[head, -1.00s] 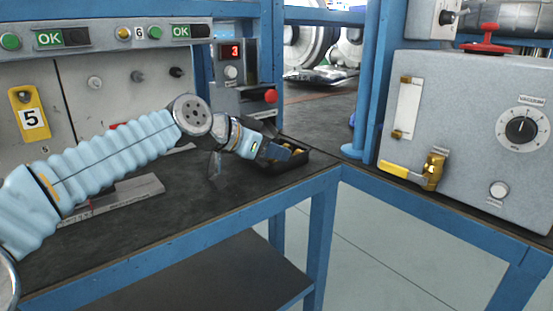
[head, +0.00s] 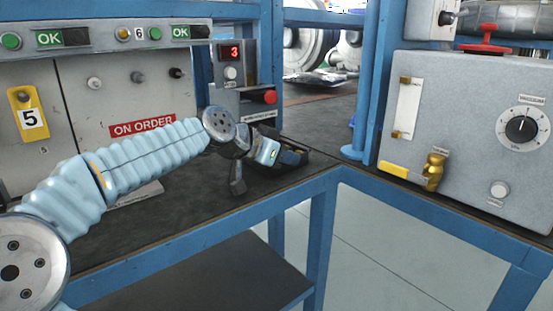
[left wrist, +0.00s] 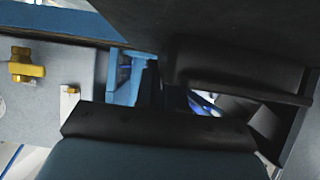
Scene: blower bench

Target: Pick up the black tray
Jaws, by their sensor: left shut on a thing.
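The black tray (head: 286,169) is at the right end of the dark bench top, by the corner of the blue frame. Small yellowish items show inside it, partly covered by my gripper. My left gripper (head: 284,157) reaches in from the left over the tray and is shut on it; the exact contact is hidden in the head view. In the left wrist view, dark finger parts (left wrist: 165,126) and black surfaces fill much of the picture, and I cannot clearly separate the tray from the fingers. My right gripper is not in view.
A grey post with a red digit display (head: 235,52) and a red button (head: 270,97) stands behind the tray. A blue upright (head: 370,80) and a grey vacuum box (head: 465,130) are to the right. The bench's front edge is close to the tray.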

